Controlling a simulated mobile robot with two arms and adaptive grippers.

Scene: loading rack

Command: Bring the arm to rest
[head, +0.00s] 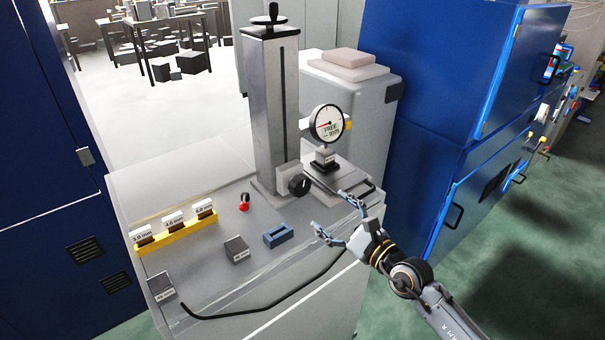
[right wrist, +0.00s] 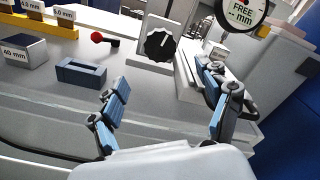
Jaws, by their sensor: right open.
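My right arm (head: 408,277) comes in from the lower right in the head view. Its gripper (head: 329,211) is over the front right part of the grey workbench top (head: 190,262), with its fingers spread and nothing between them. In the right wrist view the gripper (right wrist: 164,80) shows both blue-padded fingers wide apart, with bare bench between them. A blue slotted block (head: 278,235) sits on the bench left of the fingers, apart from them. My left gripper is not in view.
A yellow rack (head: 176,234) holds labelled blocks at left. A dark block (head: 237,249) lies near the front. Blue cabinets (head: 420,90) stand at right, with open floor before them.

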